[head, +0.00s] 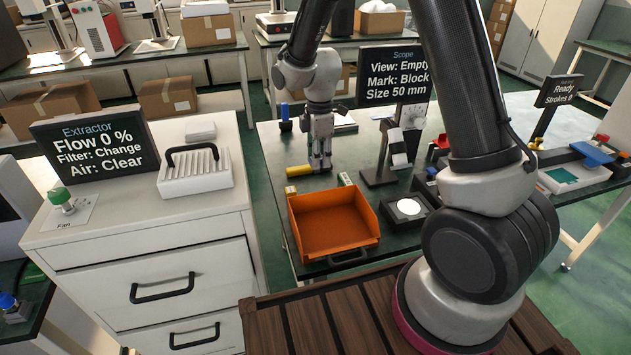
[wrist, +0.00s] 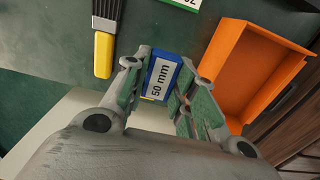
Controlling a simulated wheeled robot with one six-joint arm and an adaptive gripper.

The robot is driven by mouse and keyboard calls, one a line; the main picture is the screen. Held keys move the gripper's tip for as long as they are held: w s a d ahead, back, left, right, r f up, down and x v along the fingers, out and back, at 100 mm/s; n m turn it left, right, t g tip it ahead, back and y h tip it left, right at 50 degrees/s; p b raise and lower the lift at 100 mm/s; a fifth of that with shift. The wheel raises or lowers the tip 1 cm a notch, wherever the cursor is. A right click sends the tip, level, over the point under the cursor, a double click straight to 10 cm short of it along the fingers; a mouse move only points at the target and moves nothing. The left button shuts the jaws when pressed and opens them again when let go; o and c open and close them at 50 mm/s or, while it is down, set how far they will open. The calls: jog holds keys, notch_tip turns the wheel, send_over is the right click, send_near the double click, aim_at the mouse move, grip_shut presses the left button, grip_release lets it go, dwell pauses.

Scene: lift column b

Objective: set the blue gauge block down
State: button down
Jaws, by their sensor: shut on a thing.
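My gripper (head: 320,168) is over the dark green table, behind the orange tray. In the wrist view its two fingers (wrist: 156,88) are shut on the blue gauge block (wrist: 163,75), which has a white label reading "50 mm". The block's label faces the wrist camera. In the head view I cannot make out the block between the fingers. I cannot tell whether its underside touches the table. The scope screen (head: 394,75) reads "View: Empty, Mark: Block, Size 50 mm". The scope (head: 397,150) stands to the right of my gripper.
The orange tray (head: 335,250) is empty, close in front; it also shows in the wrist view (wrist: 235,65). A yellow-handled brush (wrist: 104,52) lies left of the block. A green-edged labelled block (head: 345,179) is near the tray's back edge. A white lit disc (head: 408,207) sits right of the tray.

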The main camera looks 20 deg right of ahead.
aim_at(319, 190)
notch_tip(319, 190, down, 9)
dwell(0.4)
jog(key=shift+f, duration=0.1)
jog(key=c, duration=1.2)
grip_release()
jog(key=shift+o, duration=0.2)
